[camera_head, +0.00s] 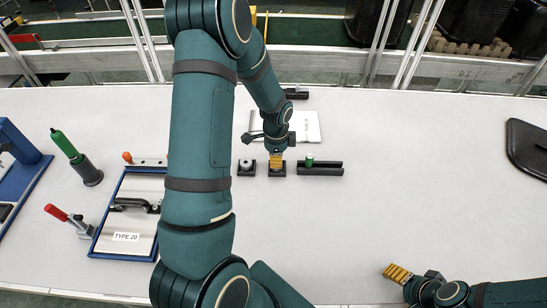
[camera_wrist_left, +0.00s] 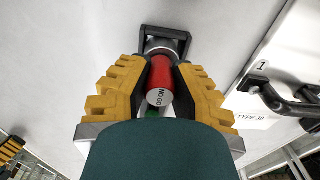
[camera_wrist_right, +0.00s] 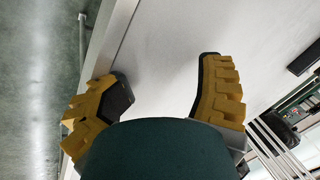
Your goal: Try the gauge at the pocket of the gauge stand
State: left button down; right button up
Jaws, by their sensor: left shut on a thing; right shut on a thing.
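My left gripper (camera_head: 276,160) is over the middle of the table, above the small black middle block (camera_head: 277,172). A black block with a silver round part (camera_head: 247,166) stands just left of the gripper. A long black block (camera_head: 325,169) with a green peg (camera_head: 309,160) stands just right. My right gripper (camera_head: 398,273) is low at the right. Its fingers (camera_wrist_right: 165,75) are apart, with nothing visible between them.
A blue-framed TYPE 20 plate (camera_head: 112,249), a red-handled clamp (camera_head: 70,217) and a green-handled tool (camera_head: 75,157) are at the left. A white plate (camera_head: 310,126) lies behind the blocks. A black pad (camera_head: 527,150) is far right. The right middle of the table is clear.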

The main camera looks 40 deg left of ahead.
pick_arm(q)
jog(key=shift+w+r+p, duration=0.25)
jog(key=shift+r+p, duration=0.65)
jog(key=shift+r, duration=0.05)
jog(key=shift+w+r+p, duration=0.2)
jog(key=shift+r+p, duration=0.65)
jog(key=shift+r, duration=0.1)
pick_arm(e)
jog(key=shift+s+d+r+g, duration=0.1)
jog(key=shift+d+r+g, duration=0.2)
jog(key=shift+d, duration=0.1)
pick_arm(q)
jog(key=shift+w+r+p, duration=0.1)
jog(key=shift+r+p, duration=0.35)
jog(key=shift+r, duration=0.15)
pick_arm(e)
jog(key=shift+a+r, duration=0.1)
jog(key=shift+r, duration=0.25)
pick_arm(q)
jog(key=shift+r, duration=0.2)
pick_arm(e)
jog(key=shift+r, duration=0.2)
jog(key=shift+r, duration=0.1)
